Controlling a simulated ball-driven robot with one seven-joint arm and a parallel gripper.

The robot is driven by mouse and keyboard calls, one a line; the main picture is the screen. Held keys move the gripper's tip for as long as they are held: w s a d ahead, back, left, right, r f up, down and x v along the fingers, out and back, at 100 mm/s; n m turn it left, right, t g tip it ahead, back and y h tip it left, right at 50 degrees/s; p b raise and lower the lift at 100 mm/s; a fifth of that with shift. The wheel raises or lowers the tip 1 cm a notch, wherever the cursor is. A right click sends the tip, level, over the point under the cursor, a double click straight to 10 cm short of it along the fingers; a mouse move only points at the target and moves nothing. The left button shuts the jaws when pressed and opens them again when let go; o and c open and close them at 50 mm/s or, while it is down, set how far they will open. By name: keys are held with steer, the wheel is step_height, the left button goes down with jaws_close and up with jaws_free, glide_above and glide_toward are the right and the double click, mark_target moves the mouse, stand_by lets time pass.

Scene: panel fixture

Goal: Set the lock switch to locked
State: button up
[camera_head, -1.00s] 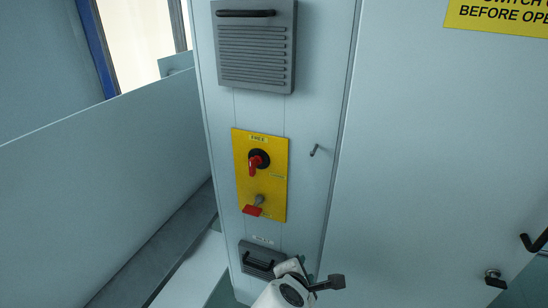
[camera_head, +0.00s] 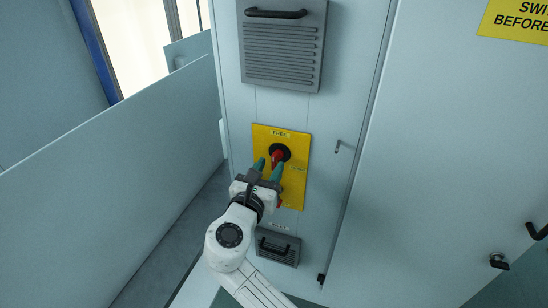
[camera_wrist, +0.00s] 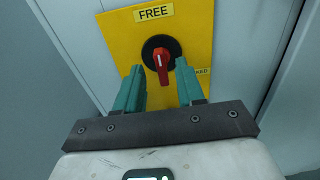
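The lock switch is a red rotary handle (camera_head: 276,158) on a round black base, on a yellow plate (camera_head: 292,190). The wrist view shows the red handle (camera_wrist: 161,66) pointing down, with a "FREE" label (camera_wrist: 154,13) above it and a partly hidden label ending in "KED" (camera_wrist: 203,72) at its lower right. My gripper (camera_head: 268,165) is in front of the plate. Its two green fingers (camera_wrist: 157,80) are apart, one on each side of the handle in the picture, with nothing held between them. I cannot tell how far the fingertips are from the handle.
A grey louvred panel with a black handle (camera_head: 284,45) is above the plate, and a smaller one (camera_head: 278,246) is below. A small hook (camera_head: 338,146) is to the right. The red part low on the plate (camera_head: 278,202) is mostly hidden by my gripper.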

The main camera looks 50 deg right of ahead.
mark_target(273, 163)
steer(key=shift+x, duration=1.9)
steer(key=shift+c, duration=0.3)
jaws_close()
